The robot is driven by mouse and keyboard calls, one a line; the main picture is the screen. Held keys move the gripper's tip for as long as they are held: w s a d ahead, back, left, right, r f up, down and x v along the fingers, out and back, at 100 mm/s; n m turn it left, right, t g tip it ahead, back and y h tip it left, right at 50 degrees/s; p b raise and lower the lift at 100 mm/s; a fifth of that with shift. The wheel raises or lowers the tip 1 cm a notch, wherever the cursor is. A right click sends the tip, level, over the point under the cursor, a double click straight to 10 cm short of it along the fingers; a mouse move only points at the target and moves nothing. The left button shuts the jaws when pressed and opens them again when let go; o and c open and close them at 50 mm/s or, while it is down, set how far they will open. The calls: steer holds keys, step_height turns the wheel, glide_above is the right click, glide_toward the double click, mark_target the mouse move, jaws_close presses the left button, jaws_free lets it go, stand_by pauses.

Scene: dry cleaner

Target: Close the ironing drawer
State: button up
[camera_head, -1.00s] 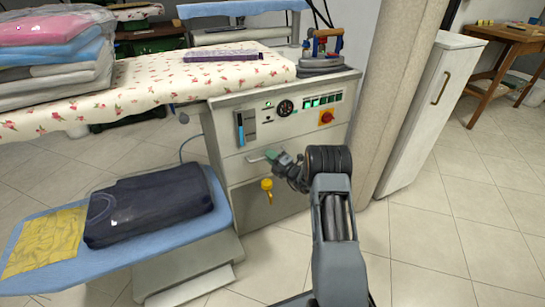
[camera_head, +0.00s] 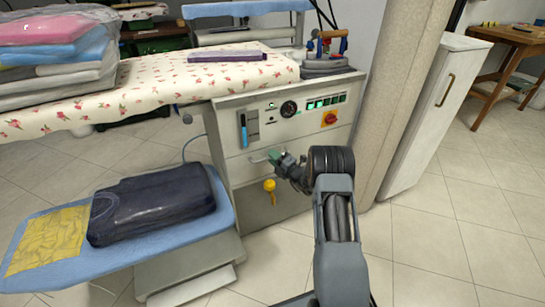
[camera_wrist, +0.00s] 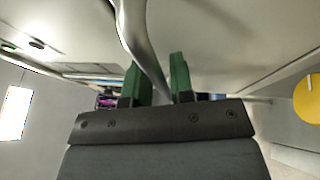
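The drawer front (camera_head: 240,168) is a pale grey panel low on the ironing station, below the control panel. I cannot tell how far it stands out. Its curved metal handle (camera_head: 256,159) shows left of my gripper (camera_head: 277,157) in the head view. In the wrist view the handle (camera_wrist: 138,38) runs down between the two green fingers of my gripper (camera_wrist: 156,82). The fingers stand apart on either side of the bar. Whether both press on it is not clear.
A yellow knob (camera_head: 269,185) sits just below the handle. A blue padded board (camera_head: 150,240) with a dark folded garment (camera_head: 150,205) juts out at left. A pillar (camera_head: 400,90) and a white cabinet (camera_head: 436,115) stand at right. Floor is clear at front right.

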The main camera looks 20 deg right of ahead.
steer(key=p+v, duration=0.3)
steer(key=v, duration=1)
steer(key=shift+d, duration=0.15)
steer(key=shift+s, duration=0.15)
steer(key=s+a+r+n+g+y+p, duration=0.1)
steer(key=a+r+n+g+y+p, duration=0.25)
steer(key=a+r+n, duration=0.45)
steer(key=s+a+r+n+g+y+p, duration=0.2)
steer(key=a+r+n+g+p, duration=0.25)
steer(key=r, duration=0.55)
steer(key=s+a+r+n+g+h+p, duration=0.2)
steer(key=s+a+r+n+g+p, duration=0.1)
steer(key=s+r+n+g+p, duration=0.25)
steer(key=s+a+r+n+g+h+p, duration=0.2)
steer(key=s+a+r+n+g+p, duration=0.15)
steer(key=r+n, duration=0.45)
steer(key=s+d+r+n+t+h+p, duration=0.3)
steer(key=s+r+n+h+p, duration=0.8)
steer(key=r+n, duration=0.6)
steer(key=s+d+n+p, duration=0.1)
steer(key=s+n, duration=0.1)
steer(key=n, duration=0.2)
steer(key=shift+r+p, duration=0.35)
steer(key=shift+p, duration=0.05)
